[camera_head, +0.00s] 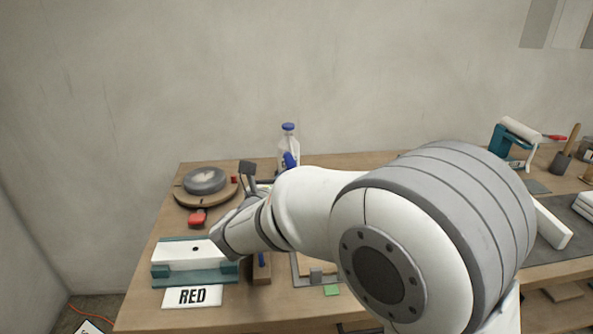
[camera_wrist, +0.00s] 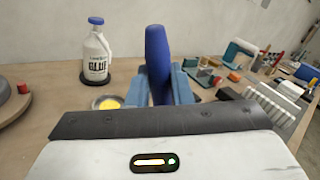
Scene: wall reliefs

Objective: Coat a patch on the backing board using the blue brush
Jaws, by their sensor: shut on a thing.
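My gripper (camera_wrist: 158,88) is shut on the blue brush (camera_wrist: 157,55), seen in the wrist view. Its thick blue handle stands up between the two blue-grey fingers. The bristles are hidden behind the gripper body. In the head view my arm covers most of the gripper, and a blue piece, likely the brush handle (camera_head: 290,160), shows above the arm in front of the bottle. A shallow dish with yellow contents (camera_wrist: 107,103) lies left of the fingers in the wrist view. I cannot tell for sure which item is the backing board.
A white bottle with a blue cap (camera_head: 288,146) stands at the back of the table. A round grey-topped turntable (camera_head: 205,182) is at the left. A white block in a teal holder (camera_head: 195,252) sits near a "RED" card (camera_head: 192,297). Clamps and tools stand at right.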

